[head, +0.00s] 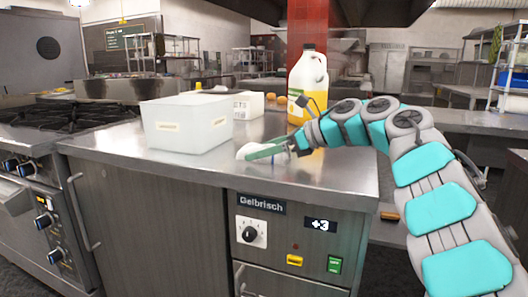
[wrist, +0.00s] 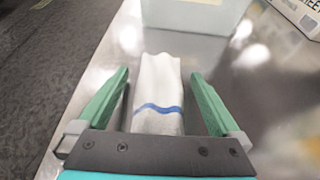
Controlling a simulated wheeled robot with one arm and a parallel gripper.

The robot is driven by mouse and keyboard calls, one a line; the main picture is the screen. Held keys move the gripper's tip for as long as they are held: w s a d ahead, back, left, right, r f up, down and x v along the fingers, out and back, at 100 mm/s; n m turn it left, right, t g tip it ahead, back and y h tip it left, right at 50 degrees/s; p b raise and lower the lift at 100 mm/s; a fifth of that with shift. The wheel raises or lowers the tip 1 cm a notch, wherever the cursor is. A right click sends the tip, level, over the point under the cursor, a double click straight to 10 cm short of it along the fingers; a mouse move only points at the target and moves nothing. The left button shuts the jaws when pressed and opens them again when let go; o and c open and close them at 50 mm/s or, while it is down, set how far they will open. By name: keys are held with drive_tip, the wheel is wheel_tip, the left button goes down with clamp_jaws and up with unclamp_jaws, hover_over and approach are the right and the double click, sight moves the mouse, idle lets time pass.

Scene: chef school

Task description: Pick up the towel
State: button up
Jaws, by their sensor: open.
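The towel (wrist: 158,92) is white with a wavy blue stripe. In the wrist view it lies on the steel counter between the two green fingers of my gripper (wrist: 157,98), with a gap on each side. Its near end is hidden by the gripper body. In the head view a small part of the towel (head: 246,149) shows beside my gripper (head: 264,150), near the front of the counter. My gripper is open, with its fingers either side of the towel and apart from it.
A white plastic bin (head: 187,123) stands on the counter (head: 330,175), left of and beyond the towel. A large jug of yellow liquid (head: 308,80) and a white box (head: 249,104) stand farther back. A stove (head: 70,118) is on the left. The counter's front edge is close to the towel.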

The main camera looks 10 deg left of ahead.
drive_tip(key=c, duration=1.3)
drive_tip(key=shift+r, duration=0.1)
drive_tip(key=shift+c, duration=0.2)
